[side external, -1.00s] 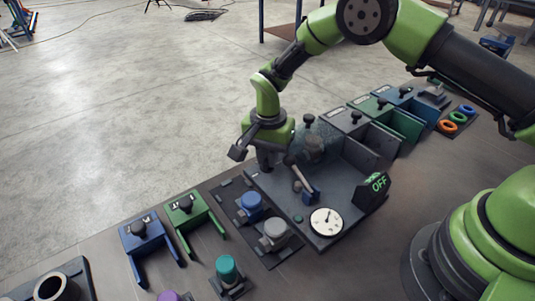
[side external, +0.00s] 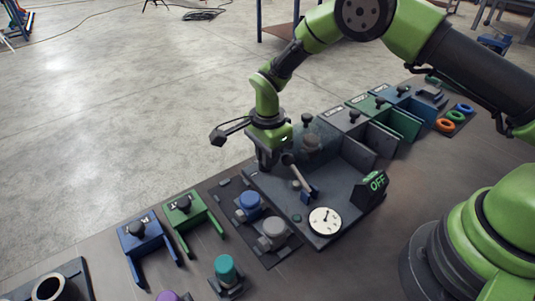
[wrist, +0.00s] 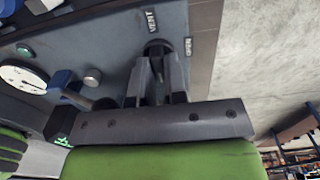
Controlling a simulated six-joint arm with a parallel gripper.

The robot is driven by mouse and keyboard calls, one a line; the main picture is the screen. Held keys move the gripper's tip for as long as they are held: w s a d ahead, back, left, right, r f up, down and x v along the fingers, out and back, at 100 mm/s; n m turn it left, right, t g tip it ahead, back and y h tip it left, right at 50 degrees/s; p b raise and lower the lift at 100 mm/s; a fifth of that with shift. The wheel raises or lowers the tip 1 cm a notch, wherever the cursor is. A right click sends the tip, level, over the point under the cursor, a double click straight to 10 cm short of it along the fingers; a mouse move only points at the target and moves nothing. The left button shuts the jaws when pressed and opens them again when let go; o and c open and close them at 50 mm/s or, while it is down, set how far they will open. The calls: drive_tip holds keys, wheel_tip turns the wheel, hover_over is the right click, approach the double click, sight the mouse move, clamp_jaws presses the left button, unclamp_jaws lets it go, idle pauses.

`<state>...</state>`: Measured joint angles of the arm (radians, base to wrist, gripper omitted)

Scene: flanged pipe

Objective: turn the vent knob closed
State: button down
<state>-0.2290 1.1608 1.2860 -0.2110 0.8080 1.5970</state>
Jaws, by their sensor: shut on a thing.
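The vent knob (wrist: 158,46) is a dark round knob on the grey panel, beside the VENT label (wrist: 151,22) and the OPEN label (wrist: 188,47) in the wrist view. My gripper (wrist: 157,68) has its two fingers on either side of the knob and is shut on it. The fingers cover part of the knob, so I cannot read its exact angle. In the side view my gripper (side external: 266,160) points down at the panel's far left corner, and the knob is hidden behind it.
A lever with a blue end (side external: 309,192) stands close to my gripper on the panel. A white dial gauge (side external: 325,221) and a display reading OFF (side external: 373,188) are nearer. Blue and grey capped fittings (side external: 249,204) sit at the panel's left.

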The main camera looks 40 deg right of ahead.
idle(0.3)
drive_tip(key=c, duration=1.2)
unclamp_jaws()
drive_tip(key=shift+o, duration=0.2)
wheel_tip(320, 180, up, 10)
drive_tip(key=shift+r, duration=0.1)
drive_tip(key=s+d+r+n+t+y, duration=0.1)
drive_tip(key=s+d+r+n+t, duration=0.15)
drive_tip(key=s+r, duration=0.4)
drive_tip(key=s+d+r+n+t, duration=0.1)
drive_tip(key=s+d+r+n, duration=0.2)
drive_tip(key=r, duration=0.7)
drive_tip(key=s+r+n+t+y, duration=0.1)
drive_tip(key=s+r+n+t, duration=0.1)
drive_tip(key=s+n, duration=0.6)
drive_tip(key=s+t, duration=0.1)
drive_tip(key=s, duration=0.5)
drive_tip(key=shift+s+d+t, duration=0.3)
drive_tip(key=shift+d+t, duration=0.05)
